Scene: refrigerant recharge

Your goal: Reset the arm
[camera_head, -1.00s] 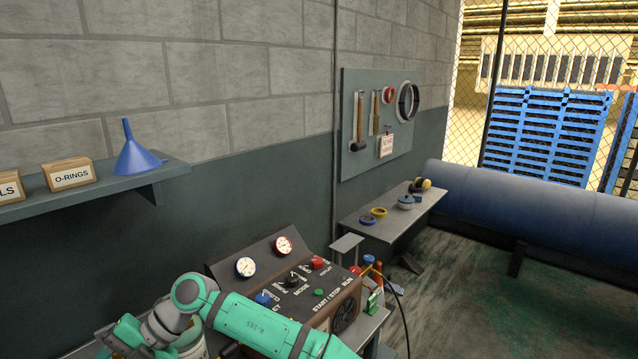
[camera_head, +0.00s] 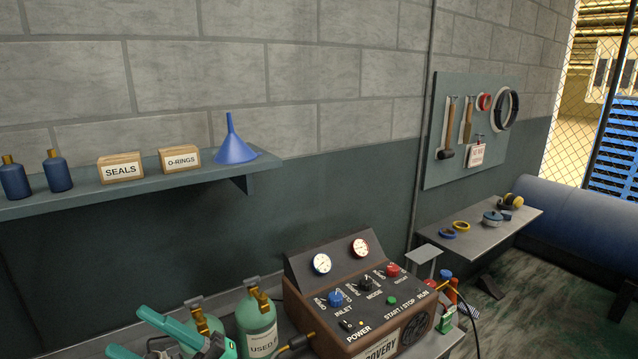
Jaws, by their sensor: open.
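My gripper (camera_head: 128,332) shows at the bottom left edge of the head view, partly cut off by the frame. Its teal and black fingers are spread apart with nothing seen between them. It is in front of two green refrigerant cylinders (camera_head: 257,322). The rest of my arm is mostly below the frame.
The recovery machine (camera_head: 362,300) with gauges and knobs stands on the bench right of the cylinders. A wall shelf (camera_head: 200,174) holds blue bottles, boxes and a blue funnel (camera_head: 235,145). A side table (camera_head: 515,228) and a tool board (camera_head: 435,165) are further right.

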